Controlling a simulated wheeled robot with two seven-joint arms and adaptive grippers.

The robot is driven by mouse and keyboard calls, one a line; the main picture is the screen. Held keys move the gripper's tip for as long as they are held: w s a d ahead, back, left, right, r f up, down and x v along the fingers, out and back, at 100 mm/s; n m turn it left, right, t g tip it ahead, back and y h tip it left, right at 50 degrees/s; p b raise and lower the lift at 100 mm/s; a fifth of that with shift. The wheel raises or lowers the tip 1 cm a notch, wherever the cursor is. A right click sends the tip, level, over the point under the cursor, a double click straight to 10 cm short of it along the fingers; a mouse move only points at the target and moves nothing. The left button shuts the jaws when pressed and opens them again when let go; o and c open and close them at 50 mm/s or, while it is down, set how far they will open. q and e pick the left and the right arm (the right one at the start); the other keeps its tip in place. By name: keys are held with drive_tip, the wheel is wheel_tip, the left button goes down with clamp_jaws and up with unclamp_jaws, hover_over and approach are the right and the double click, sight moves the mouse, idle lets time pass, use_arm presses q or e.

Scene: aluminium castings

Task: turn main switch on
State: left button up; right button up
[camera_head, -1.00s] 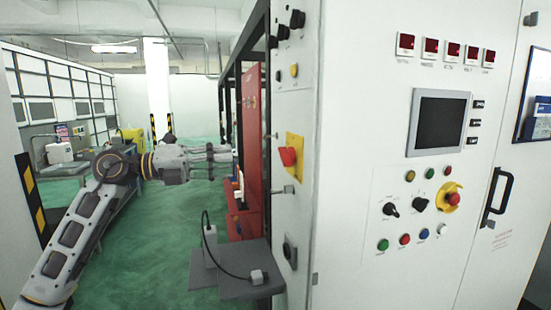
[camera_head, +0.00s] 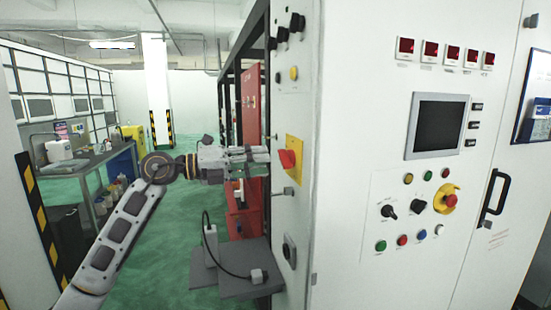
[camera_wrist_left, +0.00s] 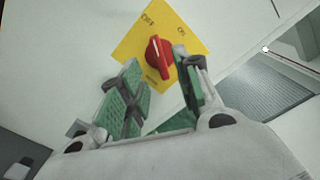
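The main switch is a red rotary knob (camera_head: 287,159) on a yellow plate (camera_head: 298,147) on the side face of the white cabinet. In the left wrist view the red knob (camera_wrist_left: 158,57) sits on the yellow plate (camera_wrist_left: 180,38), marked OFF and ON. My left gripper (camera_head: 266,154) points at the knob from the left in the head view. In the left wrist view its green-padded fingers (camera_wrist_left: 160,85) are apart, with the knob just beyond the tips and between them. No contact shows clearly. My right gripper is not in view.
The cabinet's side face also has black knobs (camera_head: 297,22) above and a grey shelf (camera_head: 238,283) with a cable below. The front panel has a screen (camera_head: 438,126) and a red emergency button (camera_head: 450,201). A red machine (camera_head: 250,105) stands behind my left gripper.

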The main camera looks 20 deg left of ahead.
sight(286, 159)
use_arm(q)
drive_tip(key=x, duration=0.4)
drive_tip(key=shift+r+p, duration=0.1)
drive_tip(key=shift+p, duration=0.25)
drive_tip(key=shift+w+d, duration=0.25)
drive_tip(key=shift+d, duration=0.15)
drive_tip(key=c, duration=0.6)
clamp_jaws()
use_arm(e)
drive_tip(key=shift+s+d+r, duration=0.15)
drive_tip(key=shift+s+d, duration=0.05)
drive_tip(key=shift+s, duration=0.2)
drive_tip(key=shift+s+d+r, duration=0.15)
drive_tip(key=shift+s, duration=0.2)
